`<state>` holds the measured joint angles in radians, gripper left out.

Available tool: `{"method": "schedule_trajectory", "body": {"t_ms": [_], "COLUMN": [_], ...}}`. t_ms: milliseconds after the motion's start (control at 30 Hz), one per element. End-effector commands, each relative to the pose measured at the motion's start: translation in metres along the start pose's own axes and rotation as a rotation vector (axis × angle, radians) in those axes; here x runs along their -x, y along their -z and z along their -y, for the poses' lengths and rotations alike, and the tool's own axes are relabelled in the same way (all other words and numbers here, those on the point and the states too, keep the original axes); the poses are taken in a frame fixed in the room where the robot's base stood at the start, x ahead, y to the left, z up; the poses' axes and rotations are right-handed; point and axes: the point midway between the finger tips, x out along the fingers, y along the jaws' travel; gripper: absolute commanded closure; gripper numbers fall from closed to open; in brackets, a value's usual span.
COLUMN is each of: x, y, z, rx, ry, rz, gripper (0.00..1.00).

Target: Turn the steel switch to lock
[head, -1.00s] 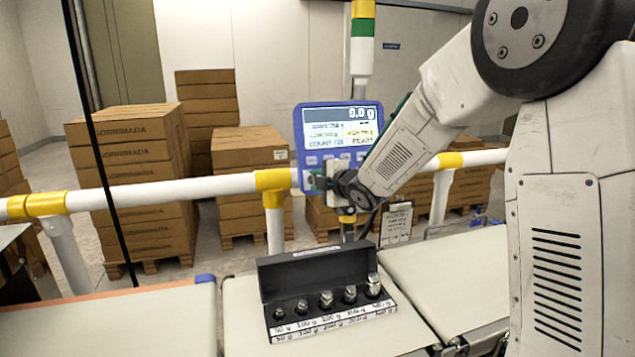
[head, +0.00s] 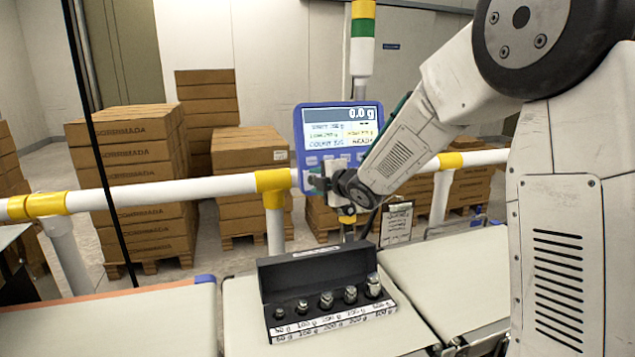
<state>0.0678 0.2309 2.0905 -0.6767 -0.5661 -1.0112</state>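A blue-framed weighing display (head: 342,134) stands behind the belt, its screen reading 0.0 g. My gripper (head: 314,182) is at the lower left of this display, seen from behind and the side. It is in front of or against the panel's lower edge. The steel switch cannot be made out; the gripper and wrist cover that part of the panel. The fingers are small and partly hidden, so I cannot tell whether they are open or shut, or touching anything.
A black case of steel weights (head: 318,275) sits open on the middle belt (head: 245,335). A white rail with yellow joints (head: 273,181) runs behind the belt. A signal post (head: 361,60) rises behind the display. Stacked cartons (head: 125,180) stand on pallets beyond the rail.

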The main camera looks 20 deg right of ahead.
Motion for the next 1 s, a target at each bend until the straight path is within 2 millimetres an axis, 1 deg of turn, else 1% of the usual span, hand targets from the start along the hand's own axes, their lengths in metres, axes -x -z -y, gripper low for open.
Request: {"method": "schedule_trajectory", "body": {"t_ms": [67,167,267,400,500,600,733,1000], "x": [0.001,0.008,0.024,0.049,0.064,0.073,0.078,0.078], "y": [0.000,0.000,0.000,-0.001,0.000,0.000,0.000,0.000], "z": [0.000,-0.001,-0.001,-0.001,-0.001,-0.001,0.001,0.000], "rx": [0.000,0.000,0.000,0.000,0.001,0.000,0.000,0.000], "ry": [-0.001,-0.001,-0.002,-0.002,-0.001,-0.001,0.001,0.000], "rz": [0.000,0.001,0.001,0.002,0.001,0.001,0.000,0.000], "gripper": [0.62,0.62,0.62,0.62,0.62,0.62,0.62,0.62]}}
